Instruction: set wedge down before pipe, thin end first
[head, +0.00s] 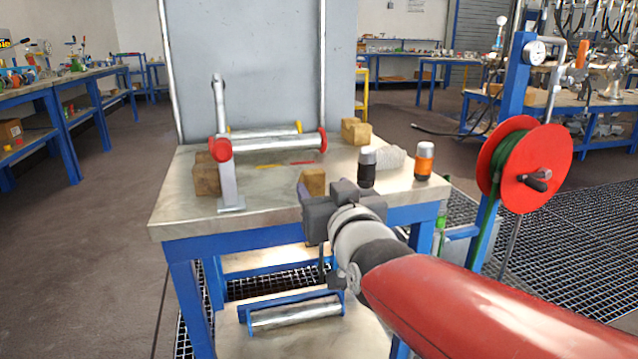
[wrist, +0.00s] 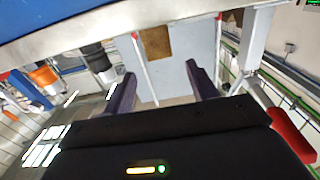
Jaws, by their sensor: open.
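A silver pipe (head: 275,143) with red end caps lies across the steel table, its left end by an upright metal post. A wooden piece (head: 313,181) sits near the table's front edge, just beyond my gripper (head: 312,196); its far shape is partly hidden, so I cannot tell whether it is the wedge or which end is thin. In the wrist view, my gripper (wrist: 160,72) is open and empty, with a brown wooden piece (wrist: 155,42) ahead between its two dark fingers, apart from them. Other wooden blocks stand at the left (head: 207,175) and back right (head: 355,131).
The metal post (head: 222,150) rises at the left. Red and yellow strips (head: 300,163) lie before the pipe. A red hose reel (head: 530,165) stands right of the table.

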